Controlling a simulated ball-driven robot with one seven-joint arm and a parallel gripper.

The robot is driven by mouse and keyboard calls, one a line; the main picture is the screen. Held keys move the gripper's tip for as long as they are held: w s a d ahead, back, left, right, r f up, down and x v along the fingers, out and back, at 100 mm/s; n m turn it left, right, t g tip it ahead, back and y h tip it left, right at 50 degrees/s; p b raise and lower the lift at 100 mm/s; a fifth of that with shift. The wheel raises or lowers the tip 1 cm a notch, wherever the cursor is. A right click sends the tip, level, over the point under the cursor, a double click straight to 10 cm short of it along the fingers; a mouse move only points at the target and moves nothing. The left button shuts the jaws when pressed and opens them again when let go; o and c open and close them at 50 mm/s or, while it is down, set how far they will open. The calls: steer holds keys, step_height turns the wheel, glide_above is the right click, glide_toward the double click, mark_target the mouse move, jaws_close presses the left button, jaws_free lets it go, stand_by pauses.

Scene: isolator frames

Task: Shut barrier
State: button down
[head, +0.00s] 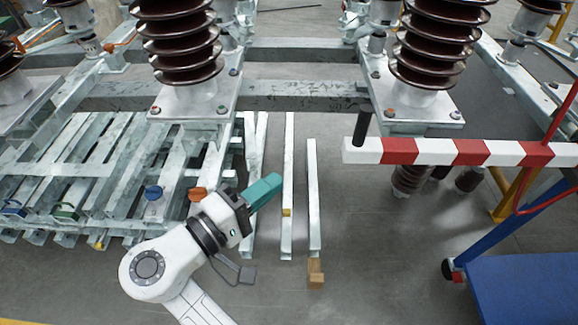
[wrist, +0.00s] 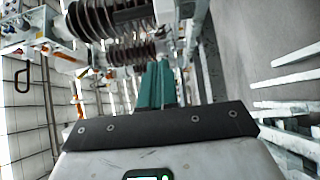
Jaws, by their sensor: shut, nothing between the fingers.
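The barrier (head: 430,151) is a red and white striped bar at the right of the head view. It runs roughly level from the right edge of the picture to a free end near the middle. A short black post (head: 362,128) stands up at that free end. My gripper (head: 267,189) has teal fingers and is left of the bar's free end, apart from it, pointing up and right. The fingers are together and empty. In the wrist view the teal fingers (wrist: 157,85) also show closed. The barrier is not clear in the wrist view.
Brown ribbed insulators (head: 180,45) stand on steel frames behind the bar. Steel beams (head: 288,170) lie on the floor beside my gripper, with a stack of slatted frames (head: 90,165) at left. A blue cart (head: 520,285) is at lower right. Grey floor (head: 390,260) between is clear.

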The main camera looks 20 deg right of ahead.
glide_toward(345, 147)
steer(key=w+d, duration=0.1)
steer(key=w, duration=0.3)
steer(key=shift+s+d+p, duration=0.25)
steer(key=shift+d+p, duration=0.1)
steer(key=shift+d, duration=0.7)
steer(key=shift+s+d+p, duration=0.25)
steer(key=shift+d+p, duration=0.05)
steer(key=shift+d, duration=0.75)
steer(key=shift+d, duration=0.1)
